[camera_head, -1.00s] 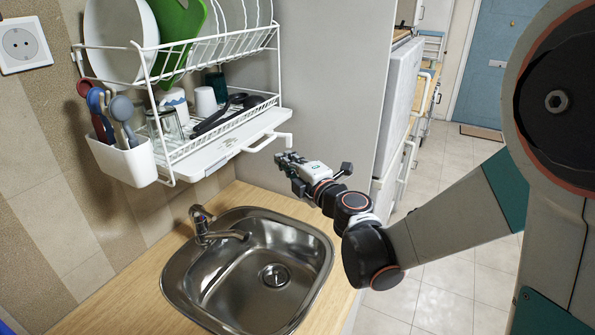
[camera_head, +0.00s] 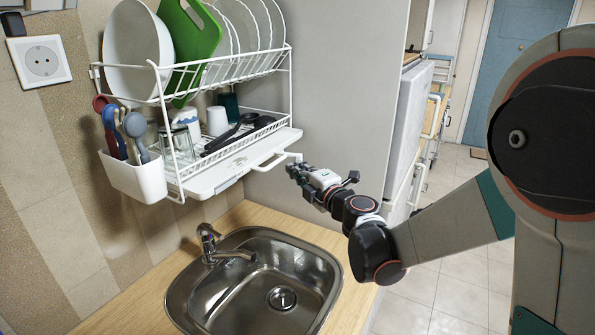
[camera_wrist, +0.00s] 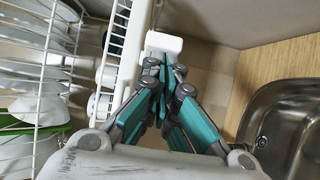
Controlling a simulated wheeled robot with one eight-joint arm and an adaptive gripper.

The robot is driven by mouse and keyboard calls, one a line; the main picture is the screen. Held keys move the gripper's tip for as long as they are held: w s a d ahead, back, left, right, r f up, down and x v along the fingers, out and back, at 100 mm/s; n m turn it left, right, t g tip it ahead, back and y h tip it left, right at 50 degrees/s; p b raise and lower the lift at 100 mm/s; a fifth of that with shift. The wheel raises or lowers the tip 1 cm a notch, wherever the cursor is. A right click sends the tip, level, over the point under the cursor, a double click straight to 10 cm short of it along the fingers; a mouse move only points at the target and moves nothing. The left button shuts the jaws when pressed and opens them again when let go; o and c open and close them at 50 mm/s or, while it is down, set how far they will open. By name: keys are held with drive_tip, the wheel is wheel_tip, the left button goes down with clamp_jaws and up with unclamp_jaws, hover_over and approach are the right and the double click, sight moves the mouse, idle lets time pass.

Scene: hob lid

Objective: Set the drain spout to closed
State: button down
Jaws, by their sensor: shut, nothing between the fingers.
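The white drain spout (camera_head: 278,160) sticks out from the front right edge of the white drip tray (camera_head: 215,180) under the dish rack, with its bent end toward the right. My gripper (camera_head: 294,170) is shut and empty, close beside and just below the spout's outer end. In the wrist view the closed teal fingers (camera_wrist: 161,68) point at a white block-like end of the spout (camera_wrist: 164,42). I cannot tell whether the fingertips touch it. The fingers hide part of the spout there.
The wire dish rack (camera_head: 230,70) holds plates and a green board (camera_head: 192,45). A white utensil cup (camera_head: 136,178) hangs at its left. A steel sink (camera_head: 230,303) with a tap (camera_head: 209,240) lies below. A grey panel (camera_head: 340,80) stands behind my gripper.

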drive_tip(key=shift+w+d+n+g+y, duration=0.35)
drive_tip(key=shift+n+y, duration=0.25)
drive_tip(key=shift+y, duration=0.2)
drive_tip(key=w+d+n+g+y, duration=0.1)
drive_tip(key=w+d+y, duration=0.1)
drive_tip(key=w, duration=0.4)
drive_tip(key=shift+w+d+n+g+b, duration=0.15)
drive_tip(key=shift+d+n+g+b, duration=0.15)
drive_tip(key=shift+d+g+b, duration=0.1)
drive_tip(key=shift+w+a, duration=0.25)
drive_tip(key=shift+w, duration=0.95)
idle(1.6)
